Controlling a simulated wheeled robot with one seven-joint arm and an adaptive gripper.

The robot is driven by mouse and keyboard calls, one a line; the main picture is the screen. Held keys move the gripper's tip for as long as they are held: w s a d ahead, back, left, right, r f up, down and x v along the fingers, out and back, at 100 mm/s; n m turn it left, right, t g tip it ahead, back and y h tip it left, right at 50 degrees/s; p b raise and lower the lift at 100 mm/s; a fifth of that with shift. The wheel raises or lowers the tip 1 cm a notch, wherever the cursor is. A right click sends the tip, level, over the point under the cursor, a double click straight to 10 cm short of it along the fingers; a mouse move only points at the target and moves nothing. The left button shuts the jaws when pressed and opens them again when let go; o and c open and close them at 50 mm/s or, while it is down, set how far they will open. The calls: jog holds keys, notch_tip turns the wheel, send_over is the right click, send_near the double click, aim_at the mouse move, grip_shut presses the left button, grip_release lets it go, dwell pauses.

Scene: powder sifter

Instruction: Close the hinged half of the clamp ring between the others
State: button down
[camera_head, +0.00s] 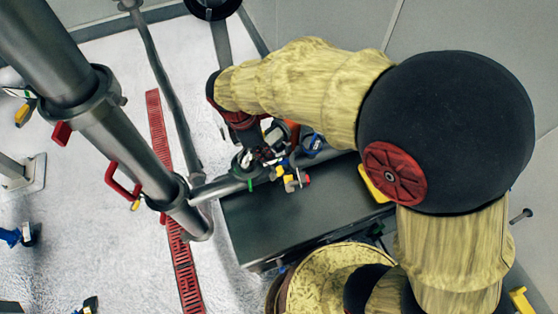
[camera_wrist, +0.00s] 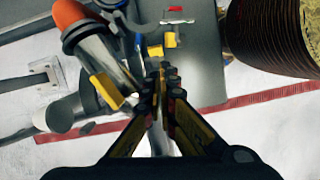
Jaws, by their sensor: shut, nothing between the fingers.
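In the head view a cluster of clamp rings (camera_head: 290,178) with yellow and red handle parts sits around the grey pipe beside the dark box. My gripper (camera_head: 265,155) is over this cluster and partly covers it. In the wrist view my gripper (camera_wrist: 166,73) is shut and empty, fingertips together. A grey clamp part with a yellow handle (camera_wrist: 107,91) lies left of the fingertips, and another yellow handle (camera_wrist: 170,40) lies just beyond them. I cannot tell which ring is the one between the others, how far its hinged half is open, or whether my fingers touch it.
A dark box (camera_head: 300,215) stands below the cluster. A thick grey pipe (camera_head: 115,125) with red handles slants down at the left. A red floor grating (camera_head: 187,275) runs nearby. A ribbed dark cylinder (camera_wrist: 268,35) is at the upper right of the wrist view.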

send_near(293, 170)
jog(key=a+f, duration=0.1)
jog(key=s+a+f, duration=0.1)
jog(key=a+f, duration=0.1)
jog(key=a, duration=0.1)
jog(key=shift+s+f, duration=0.15)
jog(key=shift+s, duration=0.1)
jog(key=shift+w+d+f, duration=0.1)
jog(key=shift+d, duration=0.9)
jog(key=shift+w+d, duration=0.15)
jog(key=shift+d, duration=0.8)
jog(key=shift+p, duration=0.3)
